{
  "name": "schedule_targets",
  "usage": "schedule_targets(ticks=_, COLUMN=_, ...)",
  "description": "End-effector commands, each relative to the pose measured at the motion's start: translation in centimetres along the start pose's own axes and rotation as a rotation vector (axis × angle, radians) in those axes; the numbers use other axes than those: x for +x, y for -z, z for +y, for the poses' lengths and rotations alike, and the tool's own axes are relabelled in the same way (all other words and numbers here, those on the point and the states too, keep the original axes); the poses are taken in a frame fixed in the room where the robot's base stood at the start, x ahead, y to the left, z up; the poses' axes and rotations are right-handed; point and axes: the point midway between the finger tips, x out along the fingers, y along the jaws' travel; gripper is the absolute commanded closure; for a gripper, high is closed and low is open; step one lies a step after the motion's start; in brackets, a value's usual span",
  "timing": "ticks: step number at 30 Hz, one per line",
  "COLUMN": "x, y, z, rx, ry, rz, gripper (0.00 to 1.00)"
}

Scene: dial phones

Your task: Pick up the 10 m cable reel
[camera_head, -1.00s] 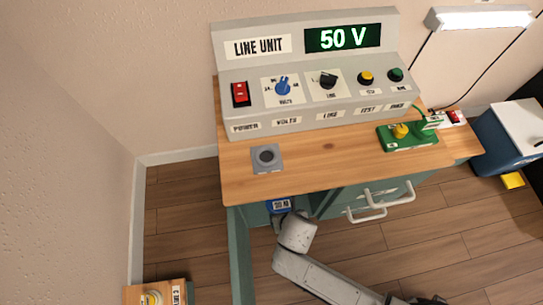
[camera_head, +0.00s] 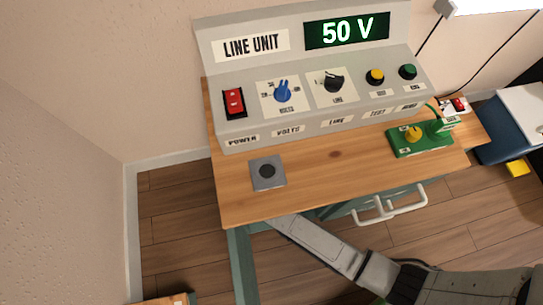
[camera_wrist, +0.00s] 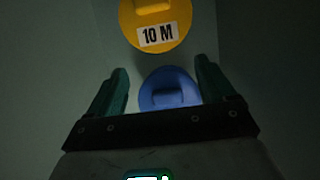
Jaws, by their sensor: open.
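The 10 m cable reel is a yellow round reel (camera_wrist: 155,14) with a white "10 M" label, at the top of the wrist view, partly cut off by the frame edge. My gripper (camera_wrist: 160,80) is open, its two dark green fingers spread apart. The yellow reel lies beyond the fingertips and is not touched. A blue reel (camera_wrist: 168,90) shows between the fingers; I cannot tell its exact depth. In the head view my arm reaches under the desk, and the desktop hides my gripper and both reels.
The wooden desk (camera_head: 330,165) stands over my arm, with drawers and a white handle (camera_head: 390,205) to the right. On it are the line unit (camera_head: 310,85), a grey square plate (camera_head: 267,173) and a green board (camera_head: 420,142). The space below is dim and walled.

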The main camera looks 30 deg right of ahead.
Motion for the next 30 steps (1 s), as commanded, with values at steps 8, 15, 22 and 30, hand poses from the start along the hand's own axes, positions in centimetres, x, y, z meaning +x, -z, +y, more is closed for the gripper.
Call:
schedule_targets(ticks=8, x=1.8, y=-3.9, z=0.0, rx=0.002, ry=0.0, rz=-0.001, gripper=0.17)
schedule_targets(ticks=15, x=2.1, y=-4.9, z=0.1, rx=0.001, ry=-0.001, rz=0.0, gripper=0.17)
schedule_targets(ticks=22, x=5.0, y=-5.3, z=0.0, rx=0.001, ry=0.0, rz=0.002, gripper=0.17)
schedule_targets(ticks=30, x=7.4, y=-5.5, z=0.0, rx=0.0, ry=0.0, rz=0.001, gripper=0.17)
